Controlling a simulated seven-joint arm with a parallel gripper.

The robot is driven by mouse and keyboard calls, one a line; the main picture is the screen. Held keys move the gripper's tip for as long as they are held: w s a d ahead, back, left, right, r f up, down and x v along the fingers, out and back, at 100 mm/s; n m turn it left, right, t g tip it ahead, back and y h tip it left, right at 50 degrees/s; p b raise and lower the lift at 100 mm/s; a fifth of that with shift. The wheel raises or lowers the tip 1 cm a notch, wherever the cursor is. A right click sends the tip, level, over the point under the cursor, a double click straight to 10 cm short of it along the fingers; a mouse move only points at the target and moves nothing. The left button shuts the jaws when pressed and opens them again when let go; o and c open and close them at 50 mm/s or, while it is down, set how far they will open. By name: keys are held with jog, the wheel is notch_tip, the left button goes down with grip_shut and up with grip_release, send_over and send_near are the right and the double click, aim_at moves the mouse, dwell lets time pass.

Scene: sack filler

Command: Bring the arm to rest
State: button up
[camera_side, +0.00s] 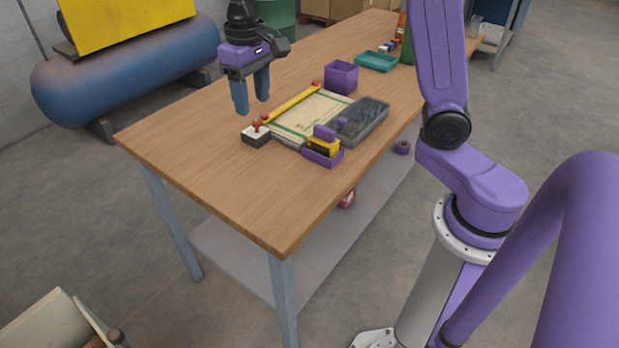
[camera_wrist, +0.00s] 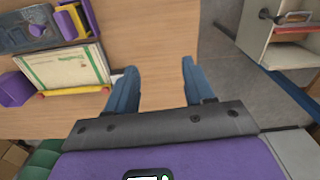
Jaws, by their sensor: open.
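My gripper (camera_side: 251,92) is purple and black with two blue fingers. In the side view it hangs above the far left part of the wooden table, fingers pointing down. The fingers stand apart with nothing between them. In the wrist view my gripper (camera_wrist: 158,88) shows both blue fingers spread, with bare table top and a strip of floor beyond them. The table (camera_side: 217,183) has bare wood below and in front of the gripper.
Right of my gripper lie a sack (camera_side: 308,117) with a yellow bar (camera_side: 291,104), a red-knobbed block (camera_side: 256,135), a purple box (camera_side: 341,77), a grey tray (camera_side: 364,138) and a small purple holder (camera_side: 323,155). A teal tray (camera_side: 376,62) stands farther back. A blue tank (camera_side: 125,75) stands behind.

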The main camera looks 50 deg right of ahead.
jog(key=s+d+f+n, duration=0.2)
jog(key=s+n, duration=0.4)
jog(key=s, duration=0.8)
jog(key=s+d+f+n, duration=0.2)
jog(key=s+n, duration=0.3)
jog(key=s, duration=0.9)
jog(key=shift+s+f+n, duration=0.2)
jog(key=shift+f+n, duration=0.2)
jog(key=shift+f, duration=0.4)
jog(key=shift+o, duration=0.2)
jog(key=shift+w, duration=0.15)
